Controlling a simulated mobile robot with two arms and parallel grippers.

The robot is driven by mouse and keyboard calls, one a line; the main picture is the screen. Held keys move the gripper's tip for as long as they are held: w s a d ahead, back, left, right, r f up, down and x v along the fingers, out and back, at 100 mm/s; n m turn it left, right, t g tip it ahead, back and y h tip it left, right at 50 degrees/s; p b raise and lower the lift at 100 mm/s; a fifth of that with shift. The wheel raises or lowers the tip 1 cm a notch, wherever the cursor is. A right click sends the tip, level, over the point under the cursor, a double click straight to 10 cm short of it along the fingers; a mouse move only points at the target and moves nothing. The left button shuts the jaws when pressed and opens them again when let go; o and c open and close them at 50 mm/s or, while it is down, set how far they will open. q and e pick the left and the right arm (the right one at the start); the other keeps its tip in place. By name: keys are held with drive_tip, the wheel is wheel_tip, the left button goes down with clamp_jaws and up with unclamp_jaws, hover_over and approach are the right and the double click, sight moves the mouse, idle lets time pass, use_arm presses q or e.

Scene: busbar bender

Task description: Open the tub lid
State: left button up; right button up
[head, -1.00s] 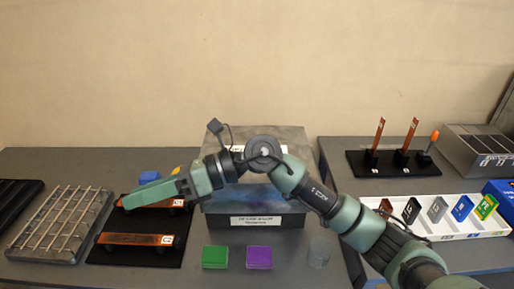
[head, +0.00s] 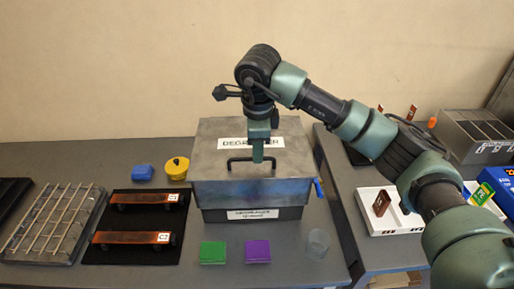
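The tub (head: 250,214) is a grey metal box with a dark lower part, standing at the middle of the bench. Its lid (head: 215,164) lies flat and closed on top, with a label partly hidden by my gripper and a black bar handle (head: 236,160) near the front. My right gripper (head: 258,158) points straight down over the lid, its tip at the handle. I cannot tell whether its fingers are apart or closed on the handle. My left gripper is not in view.
A black mat (head: 137,248) with two copper bars lies left of the tub, beside a wire rack (head: 52,225). A blue block, a yellow round item, green and purple blocks and a clear cup (head: 317,243) stand around the tub. A white tray (head: 385,222) is at right.

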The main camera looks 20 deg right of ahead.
drive_tip(key=shift+w+f, duration=0.15)
drive_tip(key=shift+f, duration=0.75)
clamp_jaws()
idle(0.8)
